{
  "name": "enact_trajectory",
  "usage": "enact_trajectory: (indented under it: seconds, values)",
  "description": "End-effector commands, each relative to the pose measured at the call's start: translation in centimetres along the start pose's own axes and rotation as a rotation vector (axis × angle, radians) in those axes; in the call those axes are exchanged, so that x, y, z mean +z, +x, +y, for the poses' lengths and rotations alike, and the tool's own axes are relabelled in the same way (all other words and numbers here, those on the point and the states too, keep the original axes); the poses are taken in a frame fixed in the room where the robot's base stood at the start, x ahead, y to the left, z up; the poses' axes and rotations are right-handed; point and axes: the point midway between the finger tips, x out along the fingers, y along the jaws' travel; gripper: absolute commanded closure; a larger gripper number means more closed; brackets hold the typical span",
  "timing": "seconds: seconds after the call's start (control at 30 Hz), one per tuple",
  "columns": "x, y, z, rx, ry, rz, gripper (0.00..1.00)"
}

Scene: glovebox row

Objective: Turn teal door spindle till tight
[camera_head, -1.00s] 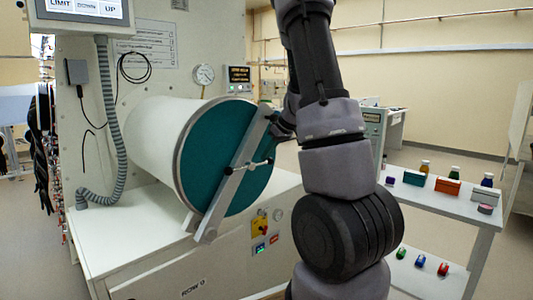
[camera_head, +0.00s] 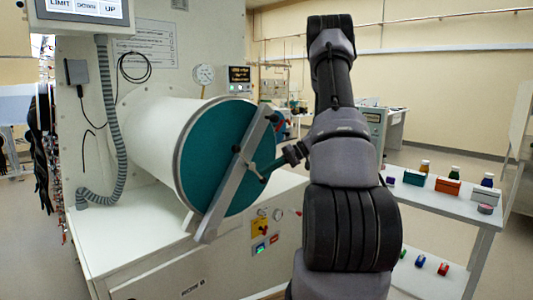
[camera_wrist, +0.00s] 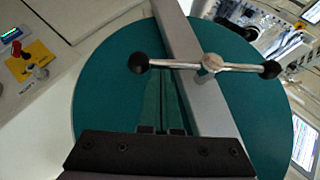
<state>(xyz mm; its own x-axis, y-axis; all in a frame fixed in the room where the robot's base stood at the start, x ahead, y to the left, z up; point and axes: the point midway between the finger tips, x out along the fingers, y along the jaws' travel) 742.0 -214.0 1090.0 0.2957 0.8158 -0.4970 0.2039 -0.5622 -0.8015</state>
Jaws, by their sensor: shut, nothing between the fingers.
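The teal door (camera_head: 212,160) is a round disc closing the end of the white cylinder, with a grey bar (camera_head: 222,195) slanting across its face. The spindle (camera_wrist: 210,64) sits on this bar; its thin metal cross handle ends in black balls. The handle's left ball (camera_wrist: 138,62) is just beyond my fingertips in the wrist view. My gripper (camera_wrist: 165,82) is shut and empty, with its green fingers in front of the door, beside the bar and below the handle. In the head view my gripper (camera_head: 262,170) is close to the handle; I cannot tell whether they touch.
The white cylinder (camera_head: 150,135) lies on a white cabinet with a yellow switch plate (camera_head: 260,228) below the door. A grey hose (camera_head: 113,125) hangs at the left. A shelf cart (camera_head: 440,205) with bottles and boxes stands at right.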

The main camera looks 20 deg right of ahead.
Motion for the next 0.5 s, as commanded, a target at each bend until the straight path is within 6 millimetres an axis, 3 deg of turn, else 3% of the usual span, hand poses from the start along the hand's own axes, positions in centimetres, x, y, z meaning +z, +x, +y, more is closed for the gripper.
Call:
enact_trajectory:
  seconds: [0.5]
  values:
    - [2.1,3.0,1.3,-0.411,0.275,0.002,1.0]
